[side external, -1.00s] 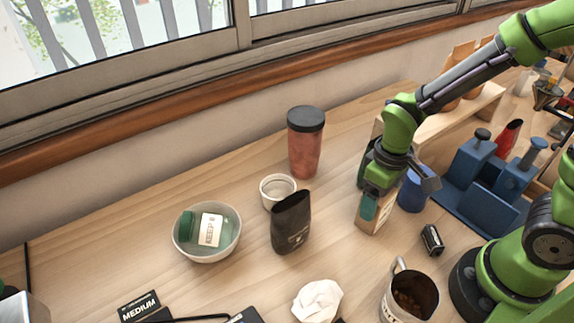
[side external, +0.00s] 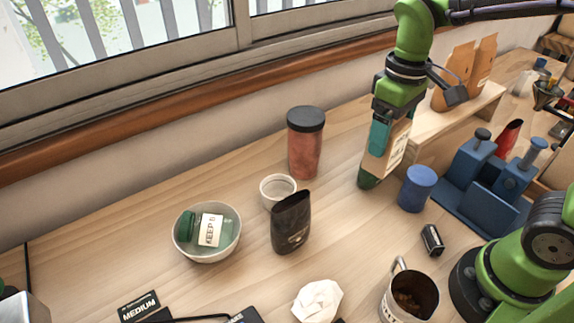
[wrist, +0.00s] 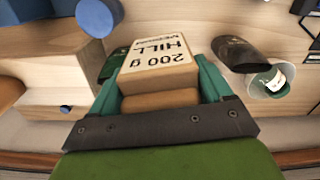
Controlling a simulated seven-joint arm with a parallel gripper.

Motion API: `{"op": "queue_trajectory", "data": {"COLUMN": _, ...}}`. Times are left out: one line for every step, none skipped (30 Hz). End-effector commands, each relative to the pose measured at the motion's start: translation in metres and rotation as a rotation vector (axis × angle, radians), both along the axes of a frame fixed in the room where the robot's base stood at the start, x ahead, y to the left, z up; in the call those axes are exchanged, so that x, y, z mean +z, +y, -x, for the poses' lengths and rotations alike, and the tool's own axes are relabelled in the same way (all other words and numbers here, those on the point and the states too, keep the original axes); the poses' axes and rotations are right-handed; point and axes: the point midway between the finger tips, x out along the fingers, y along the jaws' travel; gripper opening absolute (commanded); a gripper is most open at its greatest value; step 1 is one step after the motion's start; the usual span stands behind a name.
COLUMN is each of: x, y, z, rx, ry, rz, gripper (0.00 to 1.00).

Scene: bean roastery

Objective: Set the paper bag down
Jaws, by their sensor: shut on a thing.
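The paper bag (side external: 399,150) is a small brown block-shaped bag with a white label. In the side view it hangs a little tilted in my gripper (side external: 385,150), above the table. My gripper's teal fingers are shut on its two sides. In the wrist view the bag (wrist: 160,90) sits between both fingers of my gripper (wrist: 160,78), with "200 g" and "HILL" on its label. The far finger is hidden in the side view.
A dark green object (side external: 368,181) shows just below the bag. A blue canister (side external: 417,188) stands to the right. A red tumbler (side external: 305,145), white cup (side external: 277,187), black pouch (side external: 291,222) and bowl (side external: 188,254) stand left. Bare tabletop (side external: 350,235) lies in front.

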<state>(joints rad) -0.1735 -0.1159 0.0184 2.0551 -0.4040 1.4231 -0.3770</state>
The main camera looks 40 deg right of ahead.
Motion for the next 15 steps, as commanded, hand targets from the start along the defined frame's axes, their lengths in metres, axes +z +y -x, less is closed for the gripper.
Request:
{"op": "queue_trajectory", "data": {"x": 0.001, "y": -0.003, "z": -0.011, "rx": -0.01, "ry": 0.002, "rz": -0.001, "gripper": 0.41}}
{"op": "queue_trajectory", "data": {"x": 0.003, "y": -0.005, "z": -0.018, "rx": -0.016, "ry": 0.001, "rz": -0.001, "gripper": 0.41}}
{"op": "queue_trajectory", "data": {"x": 0.004, "y": -0.007, "z": -0.027, "rx": -0.023, "ry": 0.001, "rz": -0.001, "gripper": 0.41}}
{"op": "queue_trajectory", "data": {"x": 0.005, "y": -0.009, "z": -0.034, "rx": -0.029, "ry": 0.001, "rz": -0.002, "gripper": 0.41}}
{"op": "queue_trajectory", "data": {"x": 0.006, "y": -0.012, "z": -0.041, "rx": -0.036, "ry": 0.002, "rz": -0.002, "gripper": 0.41}}
{"op": "queue_trajectory", "data": {"x": 0.007, "y": -0.016, "z": -0.052, "rx": -0.044, "ry": 0.002, "rz": -0.003, "gripper": 0.41}}
{"op": "queue_trajectory", "data": {"x": 0.007, "y": -0.019, "z": -0.061, "rx": -0.051, "ry": 0.002, "rz": -0.003, "gripper": 0.41}}
{"op": "queue_trajectory", "data": {"x": 0.008, "y": -0.023, "z": -0.07, "rx": -0.059, "ry": 0.003, "rz": -0.003, "gripper": 0.41}}
{"op": "queue_trajectory", "data": {"x": 0.008, "y": -0.028, "z": -0.082, "rx": -0.07, "ry": 0.003, "rz": -0.004, "gripper": 0.41}}
{"op": "queue_trajectory", "data": {"x": 0.008, "y": -0.033, "z": -0.092, "rx": -0.078, "ry": 0.003, "rz": -0.003, "gripper": 0.41}}
{"op": "queue_trajectory", "data": {"x": 0.007, "y": -0.038, "z": -0.101, "rx": -0.087, "ry": 0.003, "rz": -0.003, "gripper": 0.41}}
{"op": "queue_trajectory", "data": {"x": 0.007, "y": -0.045, "z": -0.114, "rx": -0.097, "ry": 0.003, "rz": -0.002, "gripper": 0.41}}
{"op": "queue_trajectory", "data": {"x": 0.006, "y": -0.051, "z": -0.123, "rx": -0.105, "ry": 0.003, "rz": -0.002, "gripper": 0.41}}
{"op": "queue_trajectory", "data": {"x": 0.005, "y": -0.055, "z": -0.131, "rx": -0.113, "ry": 0.003, "rz": -0.002, "gripper": 0.41}}
{"op": "queue_trajectory", "data": {"x": 0.004, "y": -0.062, "z": -0.14, "rx": -0.122, "ry": 0.003, "rz": -0.002, "gripper": 0.41}}
